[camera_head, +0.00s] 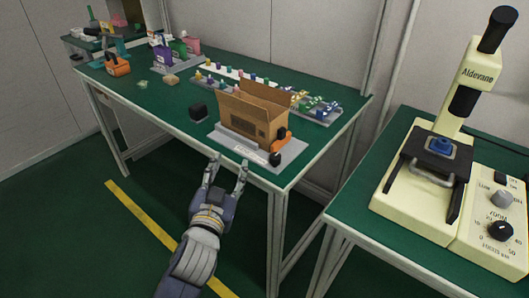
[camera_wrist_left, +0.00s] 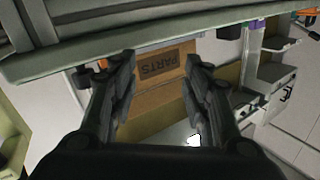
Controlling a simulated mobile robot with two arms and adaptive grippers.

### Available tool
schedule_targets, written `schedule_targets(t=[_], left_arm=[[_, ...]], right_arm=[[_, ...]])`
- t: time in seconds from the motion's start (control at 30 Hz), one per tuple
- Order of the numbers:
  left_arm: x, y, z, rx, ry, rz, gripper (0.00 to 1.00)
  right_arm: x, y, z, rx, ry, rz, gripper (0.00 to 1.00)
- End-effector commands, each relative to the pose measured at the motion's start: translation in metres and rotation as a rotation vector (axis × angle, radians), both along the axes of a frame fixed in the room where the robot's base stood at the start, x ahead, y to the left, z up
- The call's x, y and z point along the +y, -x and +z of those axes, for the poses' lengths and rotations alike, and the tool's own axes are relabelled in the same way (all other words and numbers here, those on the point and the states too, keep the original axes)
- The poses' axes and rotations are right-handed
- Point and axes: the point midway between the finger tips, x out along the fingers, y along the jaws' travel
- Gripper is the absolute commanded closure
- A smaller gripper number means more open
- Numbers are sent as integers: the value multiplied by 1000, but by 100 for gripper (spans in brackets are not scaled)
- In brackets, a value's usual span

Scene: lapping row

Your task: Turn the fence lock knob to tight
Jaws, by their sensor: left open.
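A black knob (camera_head: 275,159) sits at the front right corner of a grey plate (camera_head: 238,148) on the green-topped table; I cannot read whether it is tight or loose. A second dark round part sits by an orange piece (camera_head: 280,143) behind it. A dark knob-like part (camera_wrist_left: 83,78) also shows left of the fingers in the left wrist view. My left gripper (camera_head: 228,167) is open and empty, just off the table's front edge, left of and apart from the knob. Its fingers (camera_wrist_left: 160,62) show spread in the left wrist view. My right gripper is out of view.
An open cardboard box (camera_head: 252,112) stands on the plate; its printed side shows in the left wrist view (camera_wrist_left: 158,82). A black block (camera_head: 198,111) stands left of the plate. Trays of small coloured parts (camera_head: 318,109) lie behind. A cream microscope-like machine (camera_head: 440,150) stands on the right table.

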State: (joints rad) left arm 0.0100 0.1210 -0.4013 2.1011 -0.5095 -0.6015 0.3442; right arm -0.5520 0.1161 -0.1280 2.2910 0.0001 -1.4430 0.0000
Motion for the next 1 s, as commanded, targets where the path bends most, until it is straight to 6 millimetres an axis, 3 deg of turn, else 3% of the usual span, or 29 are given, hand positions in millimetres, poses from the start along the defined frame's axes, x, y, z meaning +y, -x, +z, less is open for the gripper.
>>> schedule_targets(t=[0.17,0.33,0.43,0.5,0.57,0.67,0.8,0.9,1.0], left_arm=[[-36,-12,66,-218,-16,-94,56],[-94,-6,146,-503,-63,-259,56],[-144,17,196,-712,-127,-421,56],[-182,41,222,-850,-191,-557,56],[-213,64,235,-956,-261,-681,56],[-259,102,238,-1094,-404,-899,56],[-304,141,208,-1192,-674,-1209,56],[-318,152,171,-1184,-915,-1417,56],[-314,144,131,-1095,-1190,-1595,56]], right_arm=[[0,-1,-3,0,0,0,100],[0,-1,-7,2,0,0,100],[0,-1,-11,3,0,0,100],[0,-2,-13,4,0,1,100],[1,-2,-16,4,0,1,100],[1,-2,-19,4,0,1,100],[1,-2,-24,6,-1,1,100],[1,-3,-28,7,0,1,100],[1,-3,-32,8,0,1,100]])
